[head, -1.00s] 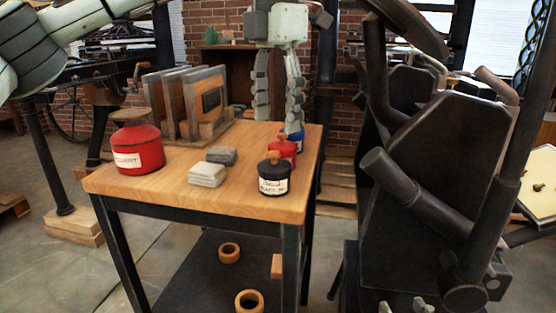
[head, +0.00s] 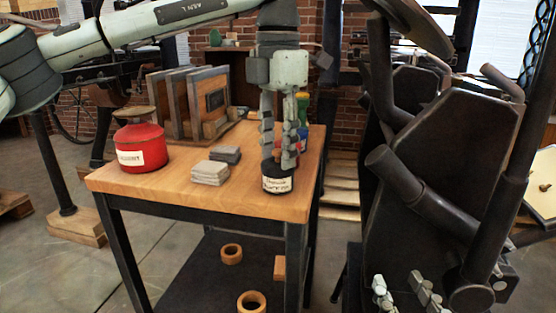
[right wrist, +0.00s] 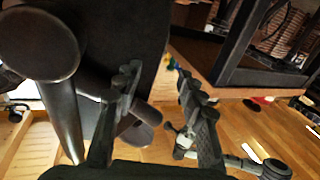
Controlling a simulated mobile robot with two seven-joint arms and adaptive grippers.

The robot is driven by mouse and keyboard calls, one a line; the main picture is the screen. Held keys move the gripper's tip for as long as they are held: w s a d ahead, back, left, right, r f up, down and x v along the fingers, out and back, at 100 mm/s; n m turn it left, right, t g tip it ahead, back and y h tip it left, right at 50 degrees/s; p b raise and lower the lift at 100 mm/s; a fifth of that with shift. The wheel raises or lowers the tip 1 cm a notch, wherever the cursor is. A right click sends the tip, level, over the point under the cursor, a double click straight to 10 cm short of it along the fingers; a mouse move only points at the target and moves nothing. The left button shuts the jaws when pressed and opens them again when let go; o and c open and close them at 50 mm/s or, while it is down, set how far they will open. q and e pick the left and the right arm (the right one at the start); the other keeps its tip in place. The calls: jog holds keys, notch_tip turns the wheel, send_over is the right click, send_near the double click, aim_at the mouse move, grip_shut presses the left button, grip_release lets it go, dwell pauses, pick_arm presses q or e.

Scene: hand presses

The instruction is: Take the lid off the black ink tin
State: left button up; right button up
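The black ink tin (head: 277,184) with a white label stands upright near the table's right front corner. My left gripper (head: 278,160) points down over it, fingertips on either side of where the lid's knob is. The fingers hide the lid and knob, so I cannot tell whether they touch or grip the knob. The tin still rests on the table. My right gripper (head: 404,292) is low at the lower right of the head view. Its two fingers stand apart and empty in the right wrist view (right wrist: 158,88).
A red canister (head: 140,148), grey blocks (head: 210,172) and a rack of framed plates (head: 192,105) share the wooden table (head: 240,203). Red and blue tins (head: 303,133) stand close behind the black tin, partly hidden. A large dark press (head: 455,140) stands on the right.

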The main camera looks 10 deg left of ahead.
pick_arm(q)
jog(key=c, duration=0.7)
